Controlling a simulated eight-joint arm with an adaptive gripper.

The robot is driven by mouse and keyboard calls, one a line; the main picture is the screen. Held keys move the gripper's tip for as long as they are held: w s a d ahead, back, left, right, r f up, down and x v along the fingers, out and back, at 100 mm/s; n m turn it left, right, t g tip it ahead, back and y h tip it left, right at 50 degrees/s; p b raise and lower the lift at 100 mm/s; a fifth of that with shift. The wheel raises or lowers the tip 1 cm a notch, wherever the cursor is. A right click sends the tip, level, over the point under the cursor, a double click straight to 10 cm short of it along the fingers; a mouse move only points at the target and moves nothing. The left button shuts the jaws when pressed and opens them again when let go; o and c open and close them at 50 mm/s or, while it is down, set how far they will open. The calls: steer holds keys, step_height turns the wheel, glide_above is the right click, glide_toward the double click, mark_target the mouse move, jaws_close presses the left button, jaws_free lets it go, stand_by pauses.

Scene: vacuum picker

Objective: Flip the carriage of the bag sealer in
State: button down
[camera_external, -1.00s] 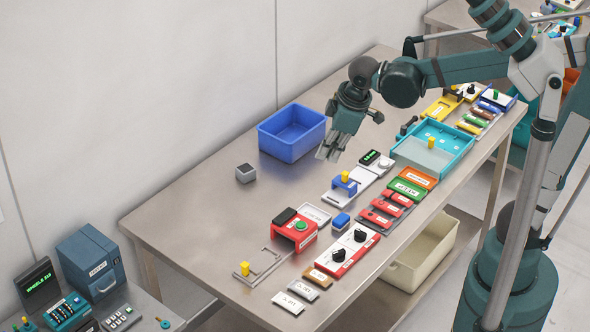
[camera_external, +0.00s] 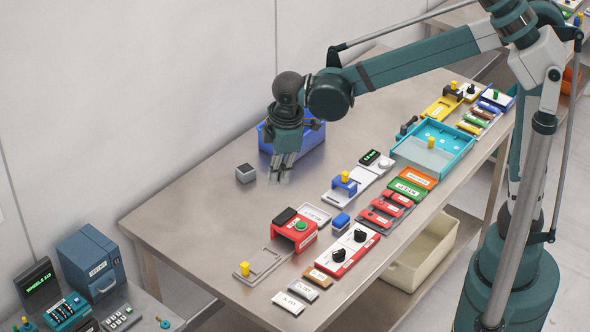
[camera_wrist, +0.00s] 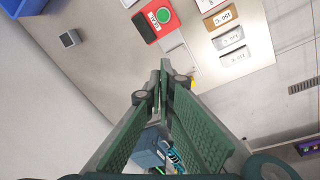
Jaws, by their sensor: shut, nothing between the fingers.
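A red housing (camera_external: 290,240) with a green button and a black top stands on the bench, left of centre. A flat grey plate (camera_external: 256,271) with an upright yellow knob (camera_external: 244,268) lies at its front left. This looks like the bag sealer and its carriage, but I read no name on it.
A blue bin (camera_external: 310,142) stands just behind my gripper, and a small grey cube (camera_external: 245,173) lies left of it. Red, white and blue units line the bench's right side, up to a teal tray (camera_external: 460,155).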

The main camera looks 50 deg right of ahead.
steer(key=a+f+n, duration=0.2)
steer(key=a+f, duration=0.2)
steer(key=a, duration=0.4)
steer(key=a+f+n+g+h+p, duration=0.1)
steer(key=a+f+n, duration=0.1)
steer(key=a+f, duration=0.3)
steer(key=w+a+f+n+g+h+p, duration=0.1)
steer(key=a+f, duration=0.3)
steer(key=a, duration=0.7)
steer(key=shift+a+f+n, duration=0.4)
steer(key=shift+n, duration=0.4)
steer(key=shift+f, duration=0.15)
steer(key=d+f, duration=0.1)
steer(key=f, duration=0.2)
steer(key=d+f, duration=0.2)
steer(key=f, duration=0.1)
steer(key=d+f, duration=0.2)
steer(key=f, duration=0.1)
steer(key=shift+f, duration=0.1)
steer(key=shift+w+d+f, duration=0.1)
steer(key=shift+d, duration=0.6)
steer(key=shift+d, duration=0.1)
